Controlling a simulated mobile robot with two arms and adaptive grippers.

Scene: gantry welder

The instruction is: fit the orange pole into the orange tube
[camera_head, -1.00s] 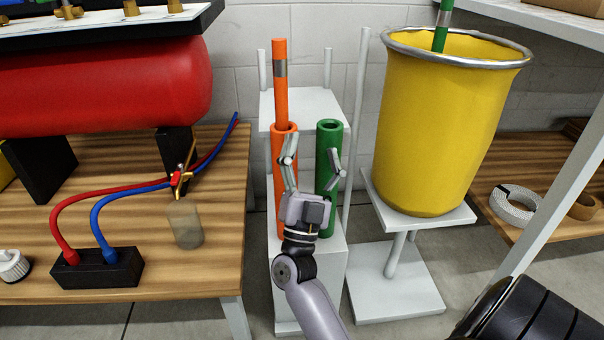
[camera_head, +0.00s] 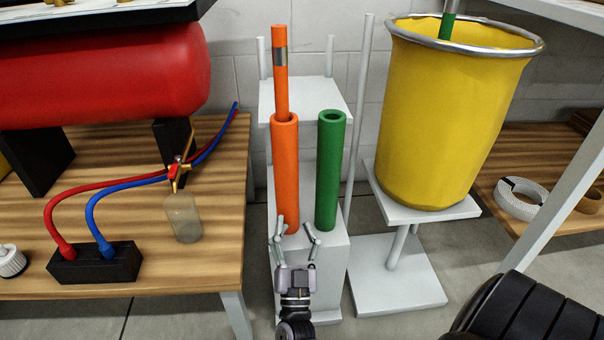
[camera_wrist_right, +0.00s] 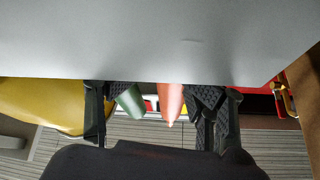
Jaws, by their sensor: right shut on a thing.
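The orange pole (camera_head: 281,92), with a grey band near its top, stands upright with its lower end inside the mouth of the orange tube (camera_head: 285,165). How deep it goes is hidden. The tube stands upright on a white stand (camera_head: 315,262), left of a green tube (camera_head: 329,170). My right gripper (camera_head: 297,232) is low in front of the stand, below and apart from the pole. Its fingers are spread with nothing visible between them. In the right wrist view an orange part (camera_wrist_right: 170,100) shows beyond the fingers. My left gripper is out of view.
A wooden table (camera_head: 205,270) with red and blue hoses and a red tank (camera_head: 110,75) is on the left. A yellow bucket (camera_head: 445,120) on a white stand is on the right. A grey surface (camera_wrist_right: 150,40) fills the upper right wrist view.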

